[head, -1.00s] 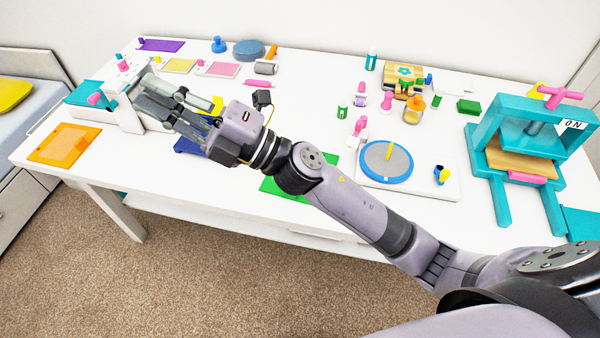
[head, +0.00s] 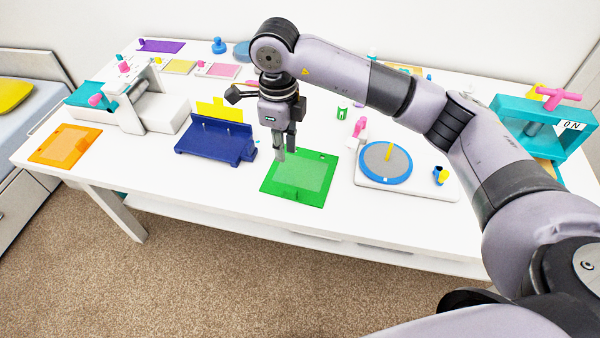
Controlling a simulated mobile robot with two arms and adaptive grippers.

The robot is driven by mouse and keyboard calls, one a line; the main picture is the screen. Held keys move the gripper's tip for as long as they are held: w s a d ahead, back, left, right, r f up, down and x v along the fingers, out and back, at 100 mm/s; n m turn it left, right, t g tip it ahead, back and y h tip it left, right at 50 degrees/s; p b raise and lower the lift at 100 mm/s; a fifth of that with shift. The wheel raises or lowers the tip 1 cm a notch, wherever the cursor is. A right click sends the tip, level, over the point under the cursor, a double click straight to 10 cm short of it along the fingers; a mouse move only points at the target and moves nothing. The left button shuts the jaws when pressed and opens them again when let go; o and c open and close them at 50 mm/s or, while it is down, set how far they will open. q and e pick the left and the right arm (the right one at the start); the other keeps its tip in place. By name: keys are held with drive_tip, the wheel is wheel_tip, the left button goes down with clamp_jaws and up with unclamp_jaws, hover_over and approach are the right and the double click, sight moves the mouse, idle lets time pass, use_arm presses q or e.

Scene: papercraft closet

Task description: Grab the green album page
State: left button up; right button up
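The green album page (head: 302,178) lies flat on the white table near its front edge, with a paler green rectangle in its middle. My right gripper (head: 285,153) points straight down over the page's back left part, with its fingers apart and nothing seen between them. The fingertips look close above the page or at its surface; I cannot tell if they touch. The gripper hides part of the page's back left edge. My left gripper is not in view.
A dark blue holder (head: 215,141) with a yellow piece stands left of the page. A turntable (head: 386,163) is on the right, near a teal press (head: 510,117). An orange page (head: 65,146) lies at far left. My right arm crosses above the table's right side.

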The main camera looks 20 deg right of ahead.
drive_tip(key=p, duration=0.2)
hover_over(286, 188)
wheel_tip(286, 188, down, 10)
drive_tip(key=shift+a, duration=0.1)
drive_tip(key=shift+f+p, duration=0.8)
drive_tip(key=shift+f, duration=1.85)
drive_tip(key=shift+c, duration=0.6)
clamp_jaws()
